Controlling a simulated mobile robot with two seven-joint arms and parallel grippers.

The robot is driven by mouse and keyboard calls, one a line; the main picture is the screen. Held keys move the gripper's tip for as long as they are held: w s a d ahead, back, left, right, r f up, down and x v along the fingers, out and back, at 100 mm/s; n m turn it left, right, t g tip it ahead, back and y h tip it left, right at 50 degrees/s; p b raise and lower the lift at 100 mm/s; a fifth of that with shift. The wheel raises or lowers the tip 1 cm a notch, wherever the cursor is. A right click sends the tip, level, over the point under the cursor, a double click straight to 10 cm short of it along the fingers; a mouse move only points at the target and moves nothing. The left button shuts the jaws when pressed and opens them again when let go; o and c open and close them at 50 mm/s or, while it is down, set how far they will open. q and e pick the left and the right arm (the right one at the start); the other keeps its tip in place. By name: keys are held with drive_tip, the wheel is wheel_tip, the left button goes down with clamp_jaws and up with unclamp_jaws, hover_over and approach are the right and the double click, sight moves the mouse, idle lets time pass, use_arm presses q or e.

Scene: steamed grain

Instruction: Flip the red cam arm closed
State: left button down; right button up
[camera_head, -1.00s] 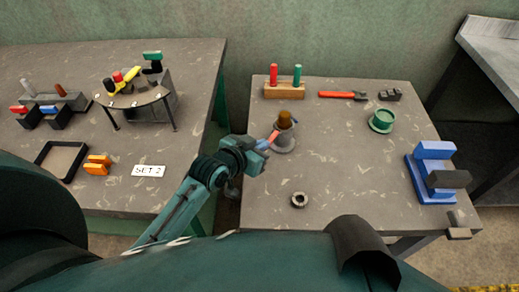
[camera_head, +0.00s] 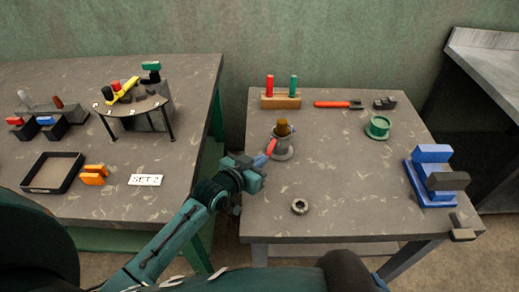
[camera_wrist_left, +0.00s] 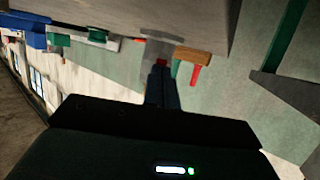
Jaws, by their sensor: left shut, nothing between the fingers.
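The red cam arm (camera_head: 271,147) is a short red lever on the left side of a grey cone-shaped fixture (camera_head: 280,153) with a brown top (camera_head: 283,128). It slants up toward the fixture. My left gripper (camera_head: 259,166) is shut and empty, at the lower-left end of the red cam arm; whether it touches the arm is unclear. In the left wrist view the shut fingers (camera_wrist_left: 162,84) point at a small red patch (camera_wrist_left: 161,62) in front of a grey shape; most of the lever is hidden there. My right gripper is not in view.
A wooden block (camera_head: 281,102) with a red and a green peg stands behind the fixture. A grey ring (camera_head: 300,206) lies in front. A green flanged part (camera_head: 377,127) and a blue fixture (camera_head: 432,175) stand to the right. The table's middle is clear.

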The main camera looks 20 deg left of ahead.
use_arm(q)
drive_tip(key=shift+w+f, duration=0.1)
drive_tip(key=shift+f, duration=0.2)
idle(0.5)
drive_tip(key=shift+r+p, duration=0.85)
drive_tip(key=shift+p, duration=0.15)
